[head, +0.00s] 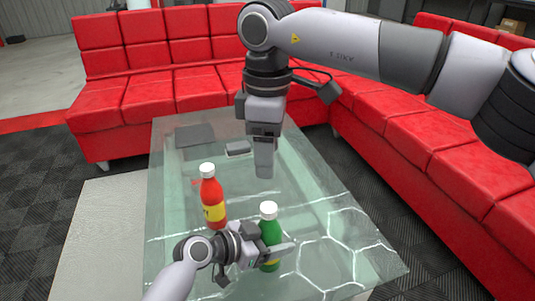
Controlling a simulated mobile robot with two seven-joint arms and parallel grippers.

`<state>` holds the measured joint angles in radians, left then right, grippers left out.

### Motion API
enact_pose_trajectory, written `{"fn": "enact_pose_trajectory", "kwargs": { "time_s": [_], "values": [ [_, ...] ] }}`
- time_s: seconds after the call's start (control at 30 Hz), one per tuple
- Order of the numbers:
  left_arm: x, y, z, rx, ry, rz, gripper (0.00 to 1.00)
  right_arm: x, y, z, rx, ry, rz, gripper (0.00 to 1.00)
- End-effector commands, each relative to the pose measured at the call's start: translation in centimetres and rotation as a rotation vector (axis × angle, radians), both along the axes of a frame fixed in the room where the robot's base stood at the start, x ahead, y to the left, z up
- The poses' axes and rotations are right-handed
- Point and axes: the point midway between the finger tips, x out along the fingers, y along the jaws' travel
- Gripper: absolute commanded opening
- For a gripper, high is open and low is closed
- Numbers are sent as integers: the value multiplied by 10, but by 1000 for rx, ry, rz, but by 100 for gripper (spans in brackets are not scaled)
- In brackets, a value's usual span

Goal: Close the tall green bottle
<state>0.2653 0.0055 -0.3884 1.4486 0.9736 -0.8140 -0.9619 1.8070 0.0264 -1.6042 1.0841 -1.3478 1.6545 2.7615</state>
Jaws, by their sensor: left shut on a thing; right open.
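The tall green bottle (269,231) stands upright on the glass table, near its front edge. A white cap (268,209) sits on its top; I cannot tell whether it is loose or tight. My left gripper (268,251) reaches in from the left and is shut on the green bottle around its lower body, hiding part of it. My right gripper (264,163) points down above the table, behind and above the green bottle. It is open and apart from the bottle; its finger gap is hard to see from here.
A red bottle (212,202) with a white cap stands left of the green one. A dark flat panel (195,135) and a small grey object (238,149) lie at the back of the glass table (168,166). Red sofas (160,60) border the back and right.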

Motion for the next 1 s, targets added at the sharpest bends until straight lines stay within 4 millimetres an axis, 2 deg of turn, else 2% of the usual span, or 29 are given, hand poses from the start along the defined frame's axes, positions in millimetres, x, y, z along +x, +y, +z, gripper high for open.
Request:
{"fn": "enact_pose_trajectory", "kwargs": {
  "time_s": [0.07,0.1,0.2,0.57,1.0],
  "values": [
    [0,0,0,2,-1,1,0,0,0,0,0,0,0,63],
    [0,0,0,2,-1,1,70,0,0,0,0,0,0,63],
    [0,0,0,1,-1,1,96,0,0,0,0,0,0,63],
    [-2,4,2,2,-1,1,96,0,0,2,0,0,0,63],
    [-30,51,25,3,0,1,96,0,0,18,0,0,0,63]
  ]
}}
